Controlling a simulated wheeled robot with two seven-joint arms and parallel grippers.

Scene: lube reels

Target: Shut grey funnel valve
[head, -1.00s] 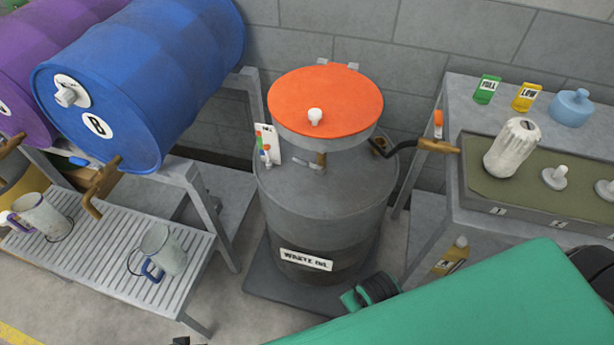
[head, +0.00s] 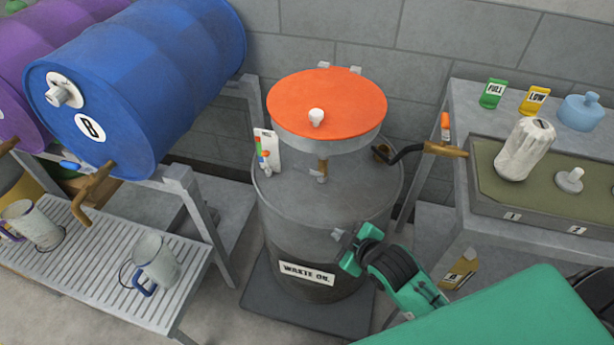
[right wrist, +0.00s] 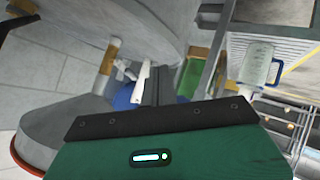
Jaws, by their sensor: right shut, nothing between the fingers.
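The grey funnel (head: 330,146) stands on the waste oil drum (head: 285,225) with its orange lid (head: 330,100) shut. Its valve (head: 321,170) is on the short brass neck under the bowl, with a small grey handle; the handle's exact angle is hard to tell. In the right wrist view the brass neck (right wrist: 109,57) and the valve handle (right wrist: 124,70) lie beyond and left of the fingers. My right gripper (head: 340,237) is shut and empty, in front of the drum, below and apart from the valve. My left gripper is not in view.
A white card (head: 272,150) with coloured marks stands on the drum left of the neck. A black crank with a wooden handle (head: 445,149) sticks out at the drum's right. The blue drum (head: 150,85) and rack stand left, a workbench (head: 462,105) right.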

